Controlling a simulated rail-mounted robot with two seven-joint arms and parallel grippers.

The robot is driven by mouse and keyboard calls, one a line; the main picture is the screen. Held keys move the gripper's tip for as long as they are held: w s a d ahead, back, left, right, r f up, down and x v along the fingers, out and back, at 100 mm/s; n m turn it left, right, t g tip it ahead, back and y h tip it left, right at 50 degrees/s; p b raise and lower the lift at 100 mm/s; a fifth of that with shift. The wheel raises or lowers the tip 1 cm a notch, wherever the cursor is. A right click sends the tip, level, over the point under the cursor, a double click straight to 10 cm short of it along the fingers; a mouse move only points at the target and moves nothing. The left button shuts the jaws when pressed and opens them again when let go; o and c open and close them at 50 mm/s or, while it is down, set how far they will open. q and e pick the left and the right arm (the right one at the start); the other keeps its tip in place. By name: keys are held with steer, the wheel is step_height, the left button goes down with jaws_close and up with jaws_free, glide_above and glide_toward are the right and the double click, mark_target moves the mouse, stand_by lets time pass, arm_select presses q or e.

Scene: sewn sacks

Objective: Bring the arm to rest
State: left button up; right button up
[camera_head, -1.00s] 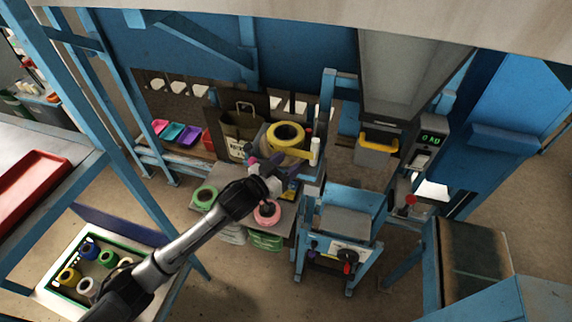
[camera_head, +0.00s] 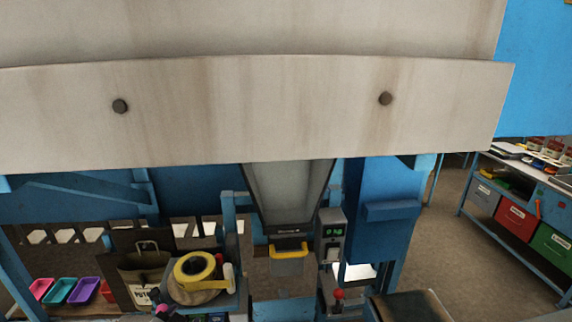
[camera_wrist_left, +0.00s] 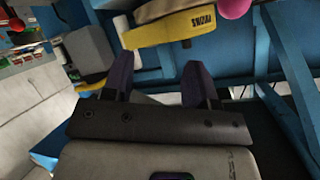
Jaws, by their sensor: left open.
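My left gripper (camera_wrist_left: 157,68) shows in the left wrist view, its two purple fingers apart with nothing held between them. A yellow bar with dark lettering (camera_wrist_left: 170,30) lies beyond the fingertips, and I cannot tell how far. In the head view my left arm is not clearly seen. A small pink and dark purple shape (camera_head: 163,309) shows at the bottom edge, and I cannot tell what it is. My right gripper is in no view.
A hopper (camera_head: 288,190) hangs beside a green display (camera_head: 333,232). A pink ball (camera_wrist_left: 236,7) is at the wrist view's top.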

arm_select(q)
steer(key=s+d+f+n+g+p, duration=0.1)
steer(key=s+f+g, duration=0.2)
steer(key=s, duration=0.9)
steer(key=s+f+n+g+p, duration=0.1)
steer(key=s+f, duration=0.4)
steer(key=s, duration=0.8)
steer(key=s+d+f+n+g+p, duration=0.1)
steer(key=s+f+g+p, duration=0.2)
steer(key=s, duration=0.9)
steer(key=shift+s+d+f+n+g, duration=0.3)
steer(key=shift+f+n+g, duration=0.15)
steer(key=shift+g, duration=0.65)
steer(key=shift+w, duration=0.1)
steer(key=shift+c, duration=0.2)
